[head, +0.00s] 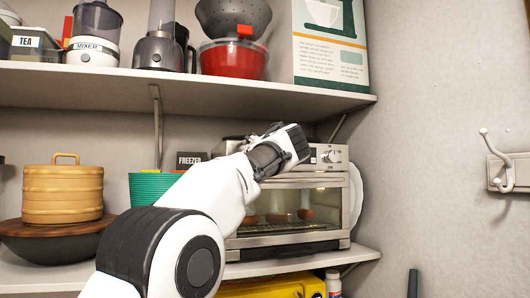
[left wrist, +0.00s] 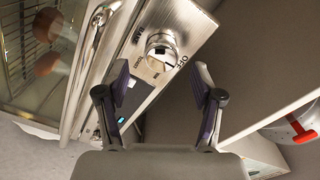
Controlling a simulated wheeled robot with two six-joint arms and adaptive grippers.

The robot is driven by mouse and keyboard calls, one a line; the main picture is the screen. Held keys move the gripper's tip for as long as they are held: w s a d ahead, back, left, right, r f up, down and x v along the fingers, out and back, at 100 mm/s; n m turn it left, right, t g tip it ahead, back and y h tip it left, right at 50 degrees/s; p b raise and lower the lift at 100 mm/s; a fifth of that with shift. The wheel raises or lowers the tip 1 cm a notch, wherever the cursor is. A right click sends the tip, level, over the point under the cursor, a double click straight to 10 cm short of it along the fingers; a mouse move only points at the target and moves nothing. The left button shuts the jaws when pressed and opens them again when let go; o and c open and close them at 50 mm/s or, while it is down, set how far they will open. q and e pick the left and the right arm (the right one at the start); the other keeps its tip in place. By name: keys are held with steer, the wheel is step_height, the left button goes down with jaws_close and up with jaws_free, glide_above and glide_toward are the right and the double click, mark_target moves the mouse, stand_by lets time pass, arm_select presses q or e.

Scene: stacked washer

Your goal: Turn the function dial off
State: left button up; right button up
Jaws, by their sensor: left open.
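The function dial (left wrist: 162,52) is a round silver knob on the steel control panel of the toaster oven (head: 290,238). In the head view the dial (head: 332,156) shows just right of my left gripper (head: 303,140). The left wrist view shows small labels around it, one reading OFF (left wrist: 181,61) on its right; I cannot tell exactly where the knob points. My left gripper (left wrist: 160,82) is open, its two dark fingers apart on either side of the dial's line, with nothing between them. The gripper hides the left part of the panel in the head view. My right gripper is not in view.
The oven stands on a lower shelf (head: 362,254) under an upper shelf (head: 110,79) and its bracket. A teal ribbed bowl (head: 150,188) and a FREEZER box (head: 191,158) are left of it. A wall with a hook (head: 497,160) is to the right.

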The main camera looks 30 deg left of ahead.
arm_select(q)
steer(key=v, duration=0.9)
steer(key=shift+s+d+r, duration=0.1)
steer(key=shift+s, duration=0.05)
